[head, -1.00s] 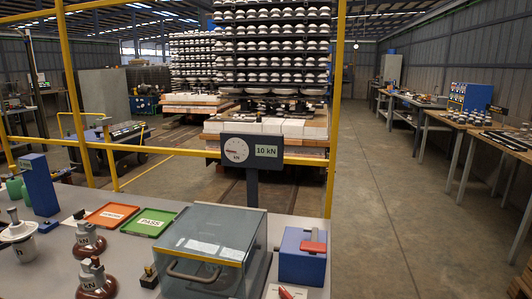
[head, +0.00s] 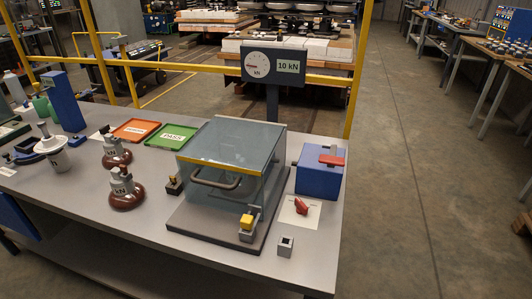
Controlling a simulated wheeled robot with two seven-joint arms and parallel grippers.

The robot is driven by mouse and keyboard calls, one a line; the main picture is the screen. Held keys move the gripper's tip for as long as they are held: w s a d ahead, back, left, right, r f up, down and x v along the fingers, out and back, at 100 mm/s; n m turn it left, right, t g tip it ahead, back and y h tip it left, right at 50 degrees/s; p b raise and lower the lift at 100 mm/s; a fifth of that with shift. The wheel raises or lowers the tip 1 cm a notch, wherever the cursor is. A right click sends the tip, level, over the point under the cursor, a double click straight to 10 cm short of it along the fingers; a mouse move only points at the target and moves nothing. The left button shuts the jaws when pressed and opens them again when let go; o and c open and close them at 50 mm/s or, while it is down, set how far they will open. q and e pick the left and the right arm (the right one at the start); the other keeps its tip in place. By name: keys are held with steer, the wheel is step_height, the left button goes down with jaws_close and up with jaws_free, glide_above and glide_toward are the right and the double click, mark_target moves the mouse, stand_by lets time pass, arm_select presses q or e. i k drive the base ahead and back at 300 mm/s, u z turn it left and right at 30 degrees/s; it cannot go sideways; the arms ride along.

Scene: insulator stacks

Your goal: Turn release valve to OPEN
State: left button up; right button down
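A red pointed knob (head: 301,206) sits on a white plate (head: 290,213) on the bench, in front of a blue box (head: 318,181). Its markings are too small to read, so I cannot tell its setting. The blue box has a red handle (head: 332,159) on a grey post on top. I cannot tell for certain which red part is the release valve. Neither of my grippers is in view.
A clear-covered case (head: 228,150) with a dark handle stands left of the blue box. A small grey square socket (head: 285,246) is near the bench's front edge. A gauge (head: 258,65) beside a "10 kN" display stands behind. Brown insulators (head: 126,191) are at left.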

mark_target(301, 208)
steer(key=k, duration=1.05)
steer(key=z, duration=0.55)
steer(key=i, duration=0.45)
steer(key=z, duration=0.45)
